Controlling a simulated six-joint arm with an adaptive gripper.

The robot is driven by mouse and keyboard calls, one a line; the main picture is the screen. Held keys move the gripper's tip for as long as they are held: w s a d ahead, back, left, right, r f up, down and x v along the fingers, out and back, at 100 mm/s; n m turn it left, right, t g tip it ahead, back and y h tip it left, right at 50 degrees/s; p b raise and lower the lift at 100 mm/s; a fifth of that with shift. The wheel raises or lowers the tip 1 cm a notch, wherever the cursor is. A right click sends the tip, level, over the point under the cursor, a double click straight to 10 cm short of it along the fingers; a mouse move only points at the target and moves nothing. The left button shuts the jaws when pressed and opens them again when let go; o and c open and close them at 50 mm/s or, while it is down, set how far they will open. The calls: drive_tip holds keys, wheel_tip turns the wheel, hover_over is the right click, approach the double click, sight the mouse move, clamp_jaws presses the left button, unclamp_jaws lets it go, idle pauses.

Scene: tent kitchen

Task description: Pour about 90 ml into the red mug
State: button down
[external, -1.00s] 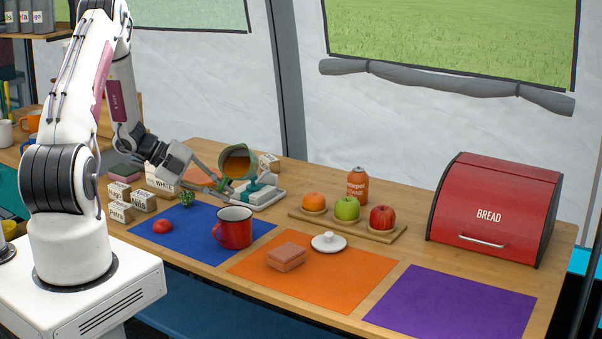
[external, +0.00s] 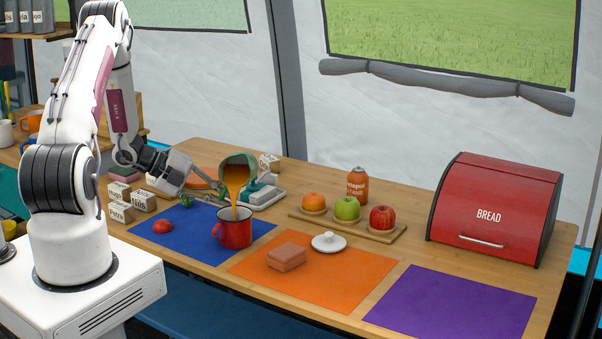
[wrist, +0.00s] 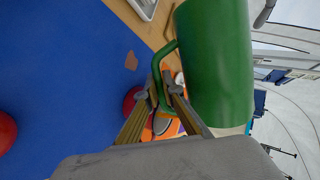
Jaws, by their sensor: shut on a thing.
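The red mug (external: 234,232) stands upright on the blue mat (external: 187,229). In the wrist view, part of a red thing, likely the mug, shows behind the fingers. My gripper (external: 217,187) is shut on the handle of a green jug (wrist: 213,65). The jug (external: 240,163) is held above the mug and tilted, its mouth low. An orange-brown stream (external: 238,192) runs from its lip down into the mug. The level inside the mug is hidden.
A kitchen scale (external: 262,198) stands behind the mug. A red tomato (external: 162,226) and name blocks (external: 120,212) are to the left. To the right are the orange mat (external: 340,283) with a sponge-like block (external: 286,257) and white lid (external: 328,242), and a fruit board (external: 375,233).

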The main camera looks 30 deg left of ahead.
drive_tip(key=shift+w+a+r, duration=0.1)
drive_tip(key=shift+w+a, duration=0.1)
idle(0.4)
drive_tip(key=shift+s+r+t, duration=0.1)
drive_tip(key=shift+r+t, duration=0.05)
drive_tip(key=shift+t, duration=0.25)
idle(1.0)
drive_tip(key=shift+w+f+g, duration=0.2)
drive_tip(key=shift+f+g, duration=0.1)
drive_tip(key=shift+g, duration=0.1)
drive_tip(key=r, duration=0.2)
drive_tip(key=r+n+g+h, duration=0.1)
drive_tip(key=shift+s+d+r, duration=0.15)
drive_tip(key=shift+s+r, duration=0.1)
drive_tip(key=shift+s, duration=0.1)
drive_tip(key=shift+s+r, duration=0.1)
drive_tip(key=shift+r, duration=0.1)
drive_tip(key=shift+s+d+f, duration=0.1)
drive_tip(key=shift+s+d+f+n+g, duration=0.2)
drive_tip(key=shift+s+n+g, duration=0.1)
drive_tip(key=shift+n+g, duration=0.3)
drive_tip(key=shift+s+d+r+h, duration=0.1)
drive_tip(key=shift+s+r+h, duration=0.1)
drive_tip(key=shift+h, duration=0.2)
idle(1.3)
